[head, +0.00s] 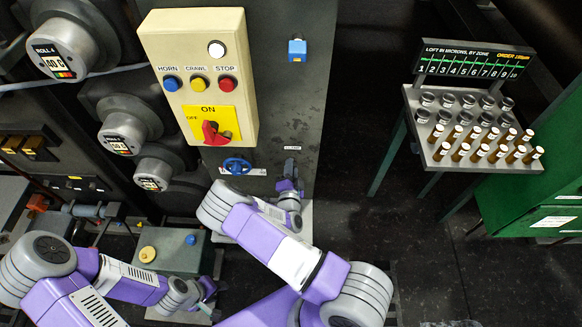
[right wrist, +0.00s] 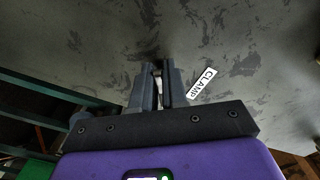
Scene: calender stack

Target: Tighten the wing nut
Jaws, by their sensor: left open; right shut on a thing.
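My right gripper (head: 291,178) is at the grey upright panel, just below the small white CLAMP label (head: 292,148). In the right wrist view its two dark fingers (right wrist: 160,80) are close together with a narrow gap, shut on a small dark thing at the panel face beside the CLAMP label (right wrist: 201,83). This is taken to be the wing nut; the fingers hide nearly all of it, so its turn cannot be seen. My left gripper (head: 208,290) is low at the left, open, beside a grey-green box.
A cream control box (head: 195,55) with buttons and a red switch is on the panel, with a blue handwheel (head: 237,166) below it. The grey-green box (head: 170,250) carries yellow and blue knobs. A rack of vials (head: 470,125) and a green cabinet (head: 535,195) stand right, beyond open floor.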

